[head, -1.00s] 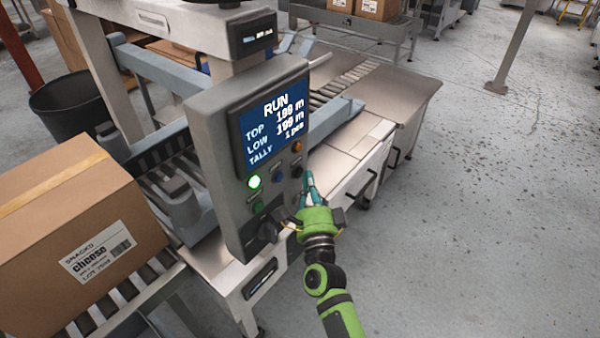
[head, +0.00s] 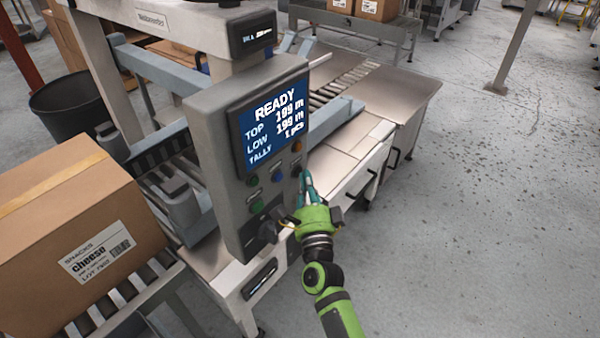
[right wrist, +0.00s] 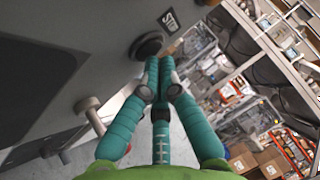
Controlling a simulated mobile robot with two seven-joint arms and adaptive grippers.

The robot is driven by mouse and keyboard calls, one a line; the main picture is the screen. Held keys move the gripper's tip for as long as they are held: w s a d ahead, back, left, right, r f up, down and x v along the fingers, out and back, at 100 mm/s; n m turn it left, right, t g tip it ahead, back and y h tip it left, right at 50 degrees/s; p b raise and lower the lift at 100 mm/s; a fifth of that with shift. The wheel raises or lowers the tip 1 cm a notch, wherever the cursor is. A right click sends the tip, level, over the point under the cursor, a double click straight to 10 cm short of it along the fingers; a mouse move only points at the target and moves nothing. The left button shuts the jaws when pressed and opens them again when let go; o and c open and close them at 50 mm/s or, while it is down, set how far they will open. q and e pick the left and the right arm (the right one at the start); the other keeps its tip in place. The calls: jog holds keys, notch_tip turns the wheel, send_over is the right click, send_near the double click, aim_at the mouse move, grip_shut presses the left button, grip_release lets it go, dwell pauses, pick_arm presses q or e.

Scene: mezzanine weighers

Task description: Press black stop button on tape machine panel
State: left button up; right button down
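The tape machine panel (head: 225,150) is a grey box with a blue screen (head: 270,122) that reads READY, TOP 199, LOW 199, TALLY 1 pcs. The round black stop button (right wrist: 148,45) shows in the right wrist view beside a STOP label (right wrist: 170,20). My right gripper (head: 304,178) is at the panel's right edge, its fingers shut together and empty. In the right wrist view its fingertips (right wrist: 157,66) are right at the button's lower edge; I cannot tell whether they touch it. The round green light (head: 253,180) is unlit. My left gripper is not in view.
An orange button (head: 296,146), a blue button (head: 277,174), a lower green button (head: 257,206) and a dark knob (head: 268,232) sit on the panel. A cheese carton (head: 75,235) stands on rollers at left. Open floor (head: 480,220) lies to the right.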

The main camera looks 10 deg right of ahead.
jog(key=shift+w+a+r, duration=0.2)
jog(key=shift+a+r, duration=0.05)
jog(key=shift+r, duration=0.25)
jog(key=shift+s+d+r+p, duration=0.15)
jog(key=shift+s+p, duration=0.1)
jog(key=shift+p, duration=0.05)
jog(key=shift+s+d+p, duration=0.15)
jog(key=shift+s+p, duration=0.15)
jog(key=shift+s, duration=0.25)
jog(key=shift+d, duration=0.1)
jog(key=s+d, duration=0.1)
jog(key=s, duration=0.1)
jog(key=s+d+p, duration=0.1)
jog(key=s+d, duration=0.1)
dwell(0.7)
